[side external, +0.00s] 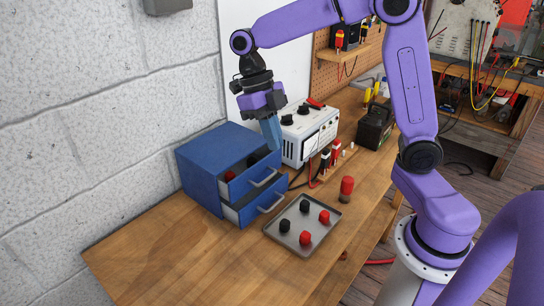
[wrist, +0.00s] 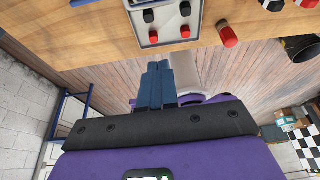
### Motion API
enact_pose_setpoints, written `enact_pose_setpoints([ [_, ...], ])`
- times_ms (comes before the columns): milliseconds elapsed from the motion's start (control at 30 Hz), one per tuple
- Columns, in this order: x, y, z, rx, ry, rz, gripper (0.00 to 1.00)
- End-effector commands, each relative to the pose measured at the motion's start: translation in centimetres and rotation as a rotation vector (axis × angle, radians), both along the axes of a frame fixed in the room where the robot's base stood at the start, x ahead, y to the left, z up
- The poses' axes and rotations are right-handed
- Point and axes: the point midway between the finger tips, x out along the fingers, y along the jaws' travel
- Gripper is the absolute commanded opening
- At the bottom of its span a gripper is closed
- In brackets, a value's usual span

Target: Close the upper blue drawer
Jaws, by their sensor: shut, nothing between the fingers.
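The blue drawer cabinet (side external: 205,155) stands against the wall in the side view. Its upper drawer (side external: 252,184) is pulled out part way, with a red part and dark parts showing inside. Its lower drawer (side external: 262,209) also appears to stand out somewhat. My gripper (side external: 275,147) points down, with its blue fingers shut and empty. In the picture, the fingertips are just above the upper drawer's handle and look apart from it.
A grey tray (side external: 286,252) with red and black knobs lies in front of the drawers. A red-topped cylinder (side external: 346,189) stands to its right. A white instrument box (side external: 308,135) is beside the cabinet, close to my fingers. The bench (side external: 165,252) is clear at front left.

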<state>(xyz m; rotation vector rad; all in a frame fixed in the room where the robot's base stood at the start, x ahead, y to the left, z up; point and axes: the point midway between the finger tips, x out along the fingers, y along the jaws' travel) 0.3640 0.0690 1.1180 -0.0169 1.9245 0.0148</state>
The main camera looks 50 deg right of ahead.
Motion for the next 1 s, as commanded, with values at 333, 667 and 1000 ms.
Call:
enact_pose_setpoints([
  [333, -2.1, -0.1, -5.4, -0.005, 0.006, 0.000, 0.00],
  [667, -1.7, 0.0, -9.3, -0.001, 0.000, -0.003, 0.00],
  [1000, 0.4, 0.0, -9.7, -0.003, 0.001, -0.001, 0.00],
])
